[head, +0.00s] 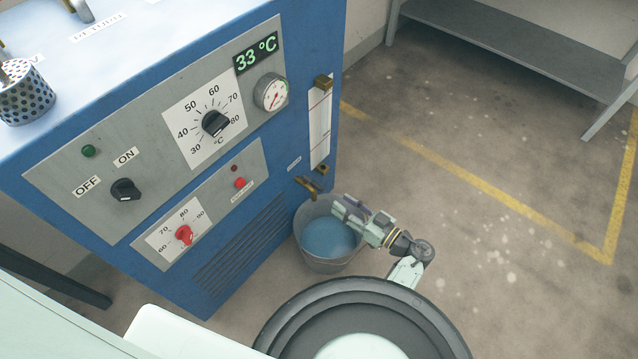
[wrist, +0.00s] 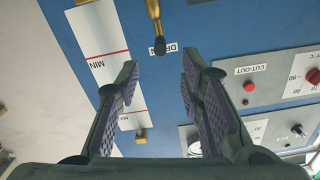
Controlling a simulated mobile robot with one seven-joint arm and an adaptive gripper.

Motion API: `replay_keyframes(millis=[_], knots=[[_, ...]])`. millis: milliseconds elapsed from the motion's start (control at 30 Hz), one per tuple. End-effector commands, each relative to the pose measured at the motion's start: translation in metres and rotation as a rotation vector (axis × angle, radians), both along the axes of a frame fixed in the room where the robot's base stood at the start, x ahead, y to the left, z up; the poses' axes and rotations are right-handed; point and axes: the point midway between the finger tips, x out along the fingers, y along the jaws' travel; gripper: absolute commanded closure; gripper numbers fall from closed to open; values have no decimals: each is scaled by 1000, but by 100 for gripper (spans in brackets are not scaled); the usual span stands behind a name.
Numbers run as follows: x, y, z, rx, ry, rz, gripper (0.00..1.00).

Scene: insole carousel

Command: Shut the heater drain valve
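The heater drain valve (head: 308,187) is a small brass valve low on the right of the blue heater's front, above a metal bucket (head: 302,246) with bluish water in it. In the wrist view, upside down, the brass valve part (wrist: 154,12) ends in a dark tip (wrist: 160,46) over the partly covered drain label (wrist: 151,49). I cannot tell its exact lever angle. My gripper (head: 337,208) is over the bucket's right side, just right of and below the valve. In the wrist view my gripper (wrist: 158,68) is open and empty, its fingers apart, with the dark tip just beyond the gap.
The blue heater (head: 255,255) carries a sight gauge (head: 319,130), a red cut-out button (head: 240,183) and several knobs. A grey shelf (head: 510,50) stands at the back right. The floor (head: 480,190) between is clear, with yellow lines.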

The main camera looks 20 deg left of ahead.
Motion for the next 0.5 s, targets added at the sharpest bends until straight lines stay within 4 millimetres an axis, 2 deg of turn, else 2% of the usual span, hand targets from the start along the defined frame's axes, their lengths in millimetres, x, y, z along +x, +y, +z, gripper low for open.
replay_keyframes(millis=[167,500], knots=[[7,23,-3,0,1,6,65],[29,81,-4,-1,-3,4,65]])
